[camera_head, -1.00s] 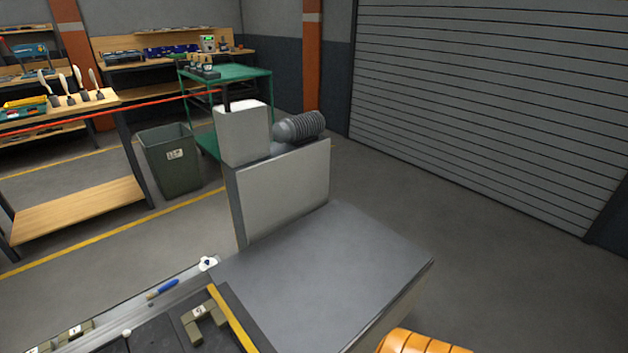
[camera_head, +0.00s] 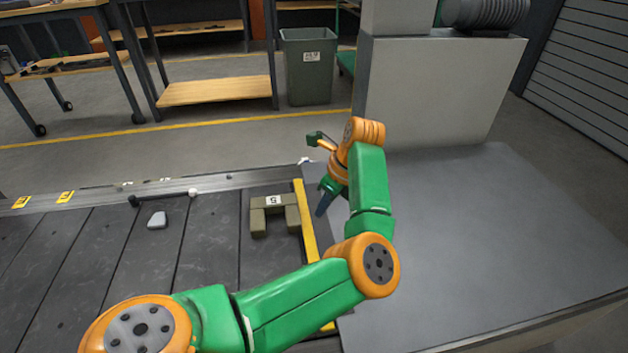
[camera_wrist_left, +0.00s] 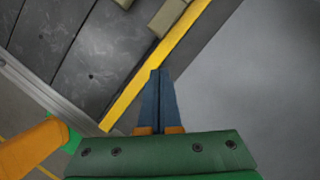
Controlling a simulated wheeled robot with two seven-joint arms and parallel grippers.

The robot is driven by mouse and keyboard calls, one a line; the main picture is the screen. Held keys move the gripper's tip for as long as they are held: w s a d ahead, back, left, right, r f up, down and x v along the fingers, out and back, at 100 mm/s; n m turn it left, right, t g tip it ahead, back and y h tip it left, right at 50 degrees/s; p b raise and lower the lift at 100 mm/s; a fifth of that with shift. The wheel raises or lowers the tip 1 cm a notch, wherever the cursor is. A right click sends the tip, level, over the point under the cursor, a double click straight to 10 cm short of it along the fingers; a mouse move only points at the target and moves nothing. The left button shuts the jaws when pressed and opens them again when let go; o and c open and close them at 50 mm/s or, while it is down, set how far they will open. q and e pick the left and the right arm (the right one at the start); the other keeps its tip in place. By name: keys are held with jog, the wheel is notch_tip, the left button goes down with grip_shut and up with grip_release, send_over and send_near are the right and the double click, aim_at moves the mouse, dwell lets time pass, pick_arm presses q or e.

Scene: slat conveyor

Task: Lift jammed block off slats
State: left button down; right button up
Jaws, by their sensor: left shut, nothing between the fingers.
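An olive-brown U-shaped block (camera_head: 258,222) with a white number label lies on the dark slats (camera_head: 210,260), close to the yellow strip (camera_head: 307,232) at their right end. Part of it shows at the top of the left wrist view (camera_wrist_left: 168,14). My left gripper (camera_head: 321,212) is shut and empty, with its blue fingers pointing down just right of the yellow strip. In the left wrist view its closed fingertips (camera_wrist_left: 158,72) are at the strip's edge, apart from the block. My right gripper is not in view.
A small pale grey piece (camera_head: 157,220) and a dark rod (camera_head: 162,198) lie on the slats farther left. A metal rail (camera_head: 240,179) runs along the far side. A smooth grey plate (camera_head: 460,220) at right is clear, with a grey housing (camera_head: 440,95) behind it.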

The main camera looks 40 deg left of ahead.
aim_at(303, 231)
pick_arm(q)
jog(key=shift+h, duration=0.5)
jog(key=b+x, duration=0.1)
jog(key=x, duration=0.2)
jog(key=d+x, duration=0.1)
jog(key=x, duration=0.2)
jog(key=b+x, duration=0.1)
jog(key=x, duration=0.2)
jog(key=shift+d+f+b, duration=0.15)
jog(key=shift+f+b, duration=0.2)
jog(key=shift+f, duration=0.2)
jog(key=a, duration=0.2)
jog(key=shift+s+a+r, duration=0.1)
jog(key=shift+a+r, duration=0.15)
jog(key=shift+a, duration=0.75)
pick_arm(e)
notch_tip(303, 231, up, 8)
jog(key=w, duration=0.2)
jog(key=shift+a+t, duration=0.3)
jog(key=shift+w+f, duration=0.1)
